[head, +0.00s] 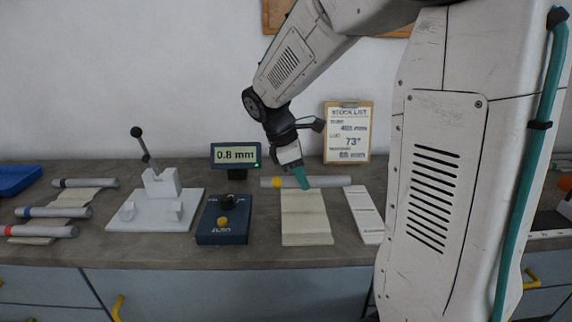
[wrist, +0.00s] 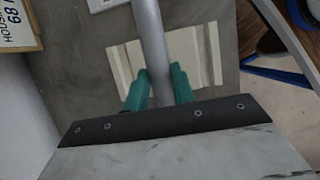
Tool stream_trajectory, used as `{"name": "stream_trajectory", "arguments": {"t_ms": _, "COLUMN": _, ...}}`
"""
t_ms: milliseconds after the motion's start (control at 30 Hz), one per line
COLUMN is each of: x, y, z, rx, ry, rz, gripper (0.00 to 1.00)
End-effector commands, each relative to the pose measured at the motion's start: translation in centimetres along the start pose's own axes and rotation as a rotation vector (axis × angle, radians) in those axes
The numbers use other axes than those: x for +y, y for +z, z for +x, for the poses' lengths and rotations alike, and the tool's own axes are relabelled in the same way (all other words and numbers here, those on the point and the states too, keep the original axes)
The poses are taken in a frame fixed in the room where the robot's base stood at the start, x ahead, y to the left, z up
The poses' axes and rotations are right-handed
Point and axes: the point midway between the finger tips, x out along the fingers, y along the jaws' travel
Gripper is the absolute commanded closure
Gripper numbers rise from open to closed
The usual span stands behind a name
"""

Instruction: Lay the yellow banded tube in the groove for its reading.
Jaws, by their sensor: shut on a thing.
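The yellow banded tube (head: 325,181) is grey with a yellow band near its left end in the head view. In the wrist view the tube (wrist: 150,35) runs up from between the teal fingers (wrist: 160,88). The tube shows at the block's far edge in the head view and crosses over the block (wrist: 206,55) in the wrist view. The gap below it is hard to judge.
A blue box (head: 222,232) with a knob and yellow button stands left of the block. Behind it a display (head: 236,156) reads 0.8 mm. A white lever fixture (head: 155,217) and several banded tubes (head: 55,212) are farther left. A white strip (head: 364,213) lies right.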

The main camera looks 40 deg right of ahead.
Motion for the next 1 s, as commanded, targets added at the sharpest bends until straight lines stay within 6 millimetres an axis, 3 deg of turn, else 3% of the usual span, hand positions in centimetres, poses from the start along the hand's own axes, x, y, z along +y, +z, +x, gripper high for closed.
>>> {"name": "stream_trajectory", "arguments": {"t_ms": 167, "x": 0.0, "y": -0.2, "z": 0.6, "rx": -0.001, "ry": -0.001, "rz": 0.000, "gripper": 1.00}}
{"name": "stream_trajectory", "arguments": {"t_ms": 1000, "x": 0.0, "y": -2.7, "z": 7.5, "rx": -0.001, "ry": -0.003, "rz": 0.005, "gripper": 1.00}}
